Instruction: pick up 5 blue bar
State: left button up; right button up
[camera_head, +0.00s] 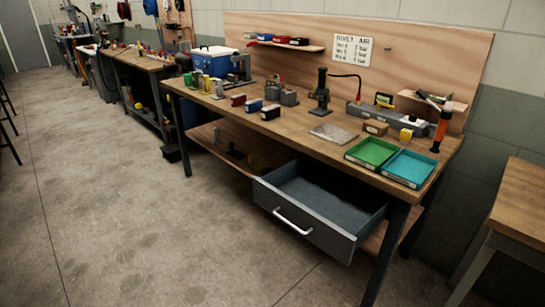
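I cannot make out anything that is clearly a blue bar. A blue item (265,37) lies at the left end of the wall shelf, next to a red one (281,39). A paper sign (352,49) on the back panel reads "RIVET AIR", with several lines ending in "bar"; its numbers are too small to read surely. Neither of my grippers is in view.
A grey drawer (315,237) stands open and looks empty. Green (372,153) and teal (409,168) trays lie at the bench's right end. A blue cooler (208,68) stands at its left. The floor (130,200) in front is clear. A wooden table (520,212) stands right.

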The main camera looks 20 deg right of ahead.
aim_at(251, 107)
jog(key=i+z, duration=0.1)
jog(key=z, duration=0.5)
jog(key=i+j+z, duration=0.8)
jog(key=i+j, duration=0.1)
jog(key=j, duration=0.1)
